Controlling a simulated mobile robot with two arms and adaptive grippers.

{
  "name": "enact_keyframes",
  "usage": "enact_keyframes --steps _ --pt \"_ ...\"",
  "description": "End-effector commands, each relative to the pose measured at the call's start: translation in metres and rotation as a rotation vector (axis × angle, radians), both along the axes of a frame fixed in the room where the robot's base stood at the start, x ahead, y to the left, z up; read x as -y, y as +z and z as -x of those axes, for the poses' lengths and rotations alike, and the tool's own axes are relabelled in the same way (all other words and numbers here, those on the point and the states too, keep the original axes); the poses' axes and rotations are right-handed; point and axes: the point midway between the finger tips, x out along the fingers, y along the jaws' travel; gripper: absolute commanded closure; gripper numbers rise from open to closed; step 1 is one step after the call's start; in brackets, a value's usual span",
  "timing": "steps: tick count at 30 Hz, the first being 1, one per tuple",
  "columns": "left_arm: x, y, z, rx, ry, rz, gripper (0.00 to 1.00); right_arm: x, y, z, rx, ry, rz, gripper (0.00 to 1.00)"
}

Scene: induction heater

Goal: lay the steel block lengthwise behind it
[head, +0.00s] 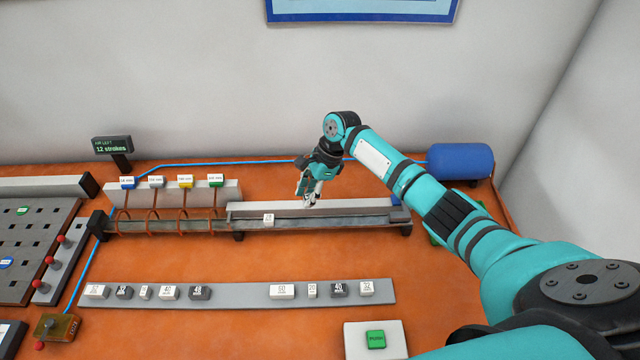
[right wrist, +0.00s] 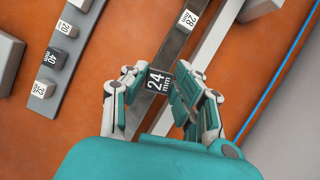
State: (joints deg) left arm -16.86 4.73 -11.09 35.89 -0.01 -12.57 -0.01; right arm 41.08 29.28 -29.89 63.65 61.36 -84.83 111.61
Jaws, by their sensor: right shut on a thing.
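My right gripper (head: 309,203) is over the long grey rail (head: 330,221), right of its middle. In the right wrist view the gripper (right wrist: 160,78) is shut on a small dark steel-grey block (right wrist: 158,81) marked 24 mm. The fingers are on either side of the block. The block lies over the rail in this view; whether it touches the rail, I cannot tell. A pale block (head: 268,218) marked 28 sits on the rail to the left of the gripper; it also shows in the wrist view (right wrist: 187,19). My left gripper is not in view.
Copper coils (head: 170,210) with coloured labels surround the rail's left part. A grey strip (head: 235,294) in front holds several white and dark numbered blocks. A green button (head: 375,339) is at the front. Orange table between strip and rail is clear.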

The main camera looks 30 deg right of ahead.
Motion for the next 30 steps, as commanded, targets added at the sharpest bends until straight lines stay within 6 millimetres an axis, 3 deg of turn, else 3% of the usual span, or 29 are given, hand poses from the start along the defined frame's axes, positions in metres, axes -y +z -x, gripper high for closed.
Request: enact_keyframes --steps 1,8,30 --pt "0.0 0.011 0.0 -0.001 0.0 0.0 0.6 0.009 -0.005 0.003 -0.005 -0.071 -0.003 1.0" --pt "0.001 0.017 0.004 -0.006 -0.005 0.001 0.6 0.031 -0.028 0.006 0.002 -0.238 0.001 1.0" --pt "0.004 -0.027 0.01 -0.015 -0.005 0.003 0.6 0.031 -0.063 0.005 0.006 -0.238 0.0 1.0"
